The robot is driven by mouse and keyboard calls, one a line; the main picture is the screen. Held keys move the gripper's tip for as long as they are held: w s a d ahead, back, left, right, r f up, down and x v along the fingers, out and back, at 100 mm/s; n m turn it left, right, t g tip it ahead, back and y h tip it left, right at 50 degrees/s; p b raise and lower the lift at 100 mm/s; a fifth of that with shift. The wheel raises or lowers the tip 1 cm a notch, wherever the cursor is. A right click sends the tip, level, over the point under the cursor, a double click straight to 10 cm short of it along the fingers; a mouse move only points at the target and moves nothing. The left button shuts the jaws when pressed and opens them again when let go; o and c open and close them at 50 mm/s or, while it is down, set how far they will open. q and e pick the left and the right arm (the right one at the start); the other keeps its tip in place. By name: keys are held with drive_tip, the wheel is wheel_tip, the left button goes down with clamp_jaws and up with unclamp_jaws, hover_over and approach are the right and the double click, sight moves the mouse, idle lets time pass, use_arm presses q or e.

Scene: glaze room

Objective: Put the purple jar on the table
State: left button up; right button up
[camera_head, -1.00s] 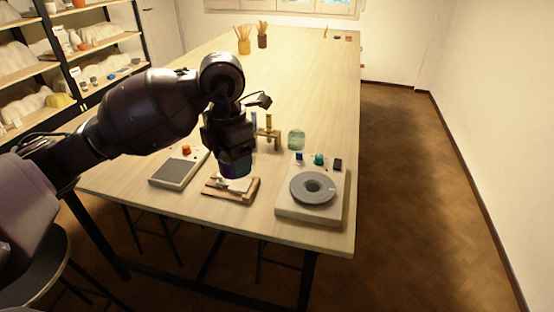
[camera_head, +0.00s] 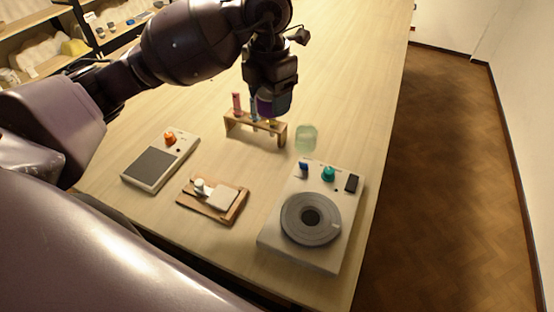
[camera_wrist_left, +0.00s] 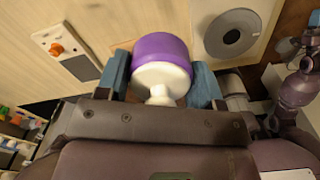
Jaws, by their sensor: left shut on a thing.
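The purple jar (camera_head: 268,104) is held in my left gripper (camera_head: 270,92), over the table (camera_head: 335,90) and close to the test-tube rack. In the left wrist view, the purple jar (camera_wrist_left: 160,47) sits between the two blue fingers of the left gripper (camera_wrist_left: 161,76). A white rounded part with a short knob shows on its near side. In the head view the arm and gripper cover most of the jar. I cannot tell exactly how high it is above the table. My right gripper is not in view.
A wooden rack (camera_head: 240,127) with coloured tubes and a green glass jar (camera_head: 306,138) stand near the gripper. In front are a scale (camera_head: 150,168), a wooden board (camera_head: 228,212) with white pieces, and a wheel device (camera_head: 345,238). The table beyond is largely clear.

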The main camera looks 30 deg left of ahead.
use_arm(q)
approach(271, 173)
drive_tip(key=shift+w+f, duration=0.1)
drive_tip(key=shift+f, duration=1.45)
wheel_tip(271, 173, down, 3)
drive_tip(key=shift+f, duration=0.2)
drive_tip(key=o, duration=0.7)
drive_tip(key=shift+f, duration=0.1)
drive_tip(key=shift+o, duration=1)
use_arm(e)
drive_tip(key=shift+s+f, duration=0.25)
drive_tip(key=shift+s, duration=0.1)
